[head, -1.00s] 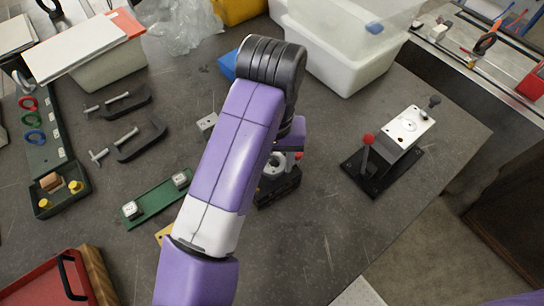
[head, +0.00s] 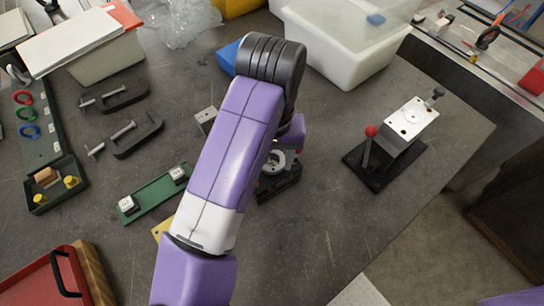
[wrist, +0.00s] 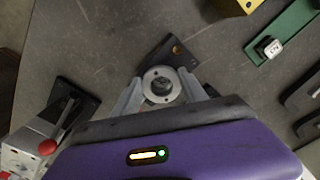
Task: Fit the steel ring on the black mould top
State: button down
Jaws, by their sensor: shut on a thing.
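My gripper (wrist: 163,92) is shut on the steel ring (wrist: 148,84), a round grey ring with a centre hole and small holes in its face. Its two grey fingers lie on either side of it in the wrist view. The black mould (wrist: 180,52) shows just beyond and partly under the ring. In the head view the black mould (head: 282,186) stands on the table beside my forearm, with the ring (head: 286,160) above it, partly hidden by my arm. I cannot tell whether the ring touches the mould top.
A black fixture with a red-knobbed lever (head: 371,131) stands to the right. A green base (head: 152,200) with white blocks lies left of my arm, near black clamps (head: 137,138). A white bin (head: 350,62) stands behind. The table front right is clear.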

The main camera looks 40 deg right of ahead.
jog(key=shift+f+b, duration=0.9)
jog(key=shift+f, duration=0.35)
dwell(0.7)
jog(key=c, duration=0.5)
grip_release()
jog(key=shift+r, duration=3.95)
